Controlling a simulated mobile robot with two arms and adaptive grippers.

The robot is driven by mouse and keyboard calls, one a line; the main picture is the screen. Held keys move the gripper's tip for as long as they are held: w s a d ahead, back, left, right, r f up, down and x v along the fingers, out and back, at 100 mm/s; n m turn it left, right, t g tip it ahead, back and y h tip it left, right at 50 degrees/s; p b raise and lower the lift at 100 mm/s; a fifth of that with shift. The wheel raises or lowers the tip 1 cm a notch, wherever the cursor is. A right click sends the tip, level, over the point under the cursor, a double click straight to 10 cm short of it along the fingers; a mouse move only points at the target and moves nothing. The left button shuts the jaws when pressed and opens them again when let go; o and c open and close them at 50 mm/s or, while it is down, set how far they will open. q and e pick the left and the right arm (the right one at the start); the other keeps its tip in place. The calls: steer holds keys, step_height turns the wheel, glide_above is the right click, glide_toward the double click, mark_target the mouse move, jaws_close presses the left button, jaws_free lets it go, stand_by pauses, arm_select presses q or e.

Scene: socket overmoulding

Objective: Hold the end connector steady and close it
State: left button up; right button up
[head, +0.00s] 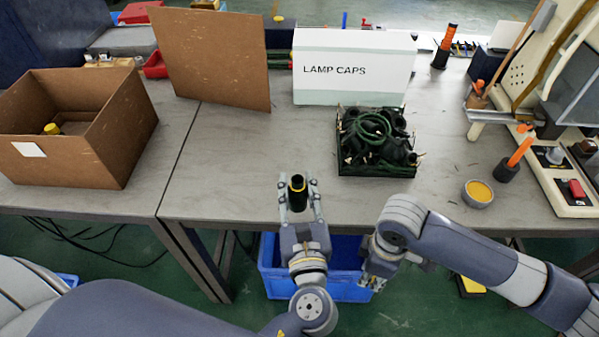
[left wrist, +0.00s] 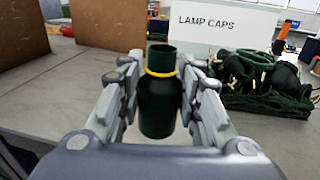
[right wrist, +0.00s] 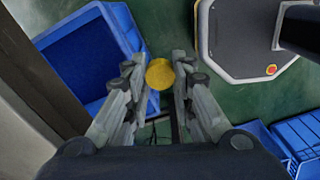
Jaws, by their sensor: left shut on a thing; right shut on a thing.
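The end connector (head: 297,195), a dark cylinder with a yellow ring, stands upright in my left gripper (head: 299,189), just over the table's front edge. In the left wrist view the connector (left wrist: 159,100) looks dark green with an open upper end, and both fingers press its sides. My right gripper (head: 372,275) is lower, in front of the table beside the blue bin. In the right wrist view it is shut on a round yellow piece (right wrist: 160,74) at its fingertips; I cannot tell whether this is the connector's closing part. The two grippers are apart.
The table (head: 240,190) carries a cardboard box (head: 70,165), the white LAMP CAPS box (head: 352,90), a black crate (head: 375,168) of dark parts and cables, and a bowl of yellow stuff (head: 479,191). A blue bin (head: 340,290) stands on the floor below.

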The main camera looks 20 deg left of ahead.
arm_select(q)
steer(key=shift+s, duration=0.3)
steer(key=shift+o, duration=0.9)
jaws_close()
